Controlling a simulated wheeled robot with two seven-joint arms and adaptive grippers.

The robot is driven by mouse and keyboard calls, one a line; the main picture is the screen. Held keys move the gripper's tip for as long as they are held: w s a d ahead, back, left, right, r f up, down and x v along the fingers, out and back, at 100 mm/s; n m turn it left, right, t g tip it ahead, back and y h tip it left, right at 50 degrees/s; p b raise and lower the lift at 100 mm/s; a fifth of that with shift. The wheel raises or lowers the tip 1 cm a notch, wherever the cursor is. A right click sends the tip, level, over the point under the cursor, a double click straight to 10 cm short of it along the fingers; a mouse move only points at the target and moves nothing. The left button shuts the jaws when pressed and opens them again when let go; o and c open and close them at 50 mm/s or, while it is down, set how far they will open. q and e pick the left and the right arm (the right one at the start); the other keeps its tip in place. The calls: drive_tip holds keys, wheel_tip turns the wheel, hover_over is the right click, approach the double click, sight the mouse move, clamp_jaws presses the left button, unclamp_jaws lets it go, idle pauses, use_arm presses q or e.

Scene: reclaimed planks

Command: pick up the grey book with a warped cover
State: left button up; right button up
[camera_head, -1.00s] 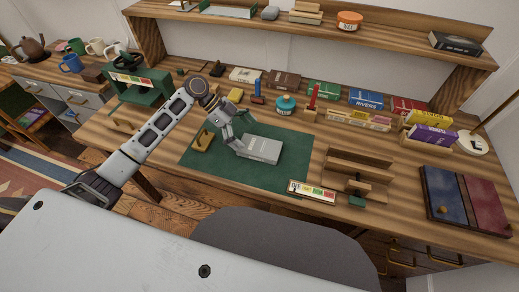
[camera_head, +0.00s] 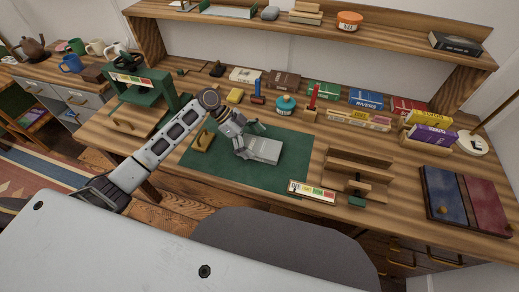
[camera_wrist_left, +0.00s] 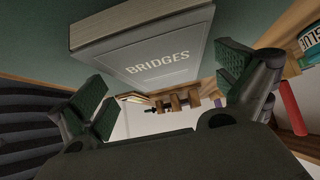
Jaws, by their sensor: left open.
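The grey book (camera_head: 264,150) lies flat on the green mat (camera_head: 222,172) in the head view. In the left wrist view the grey book (camera_wrist_left: 160,52) shows the title "BRIDGES" and lies ahead of the fingers. My left gripper (camera_head: 250,139) is at the book's left end, low over the mat. In the left wrist view my left gripper (camera_wrist_left: 165,90) is open, with a green-padded finger on each side and the book's near edge between or just beyond them. I cannot tell whether a finger touches the book. My right gripper is in neither view.
A brass-coloured tool (camera_head: 203,141) lies on the mat left of the book. A wooden stand (camera_head: 358,176) and a labelled gauge strip (camera_head: 312,192) stand to the right. A blue and a red panel (camera_head: 465,200) lie farther right. Several books and jars line the back.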

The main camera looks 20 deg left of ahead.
use_arm(q)
drive_tip(key=shift+d+f, duration=0.5)
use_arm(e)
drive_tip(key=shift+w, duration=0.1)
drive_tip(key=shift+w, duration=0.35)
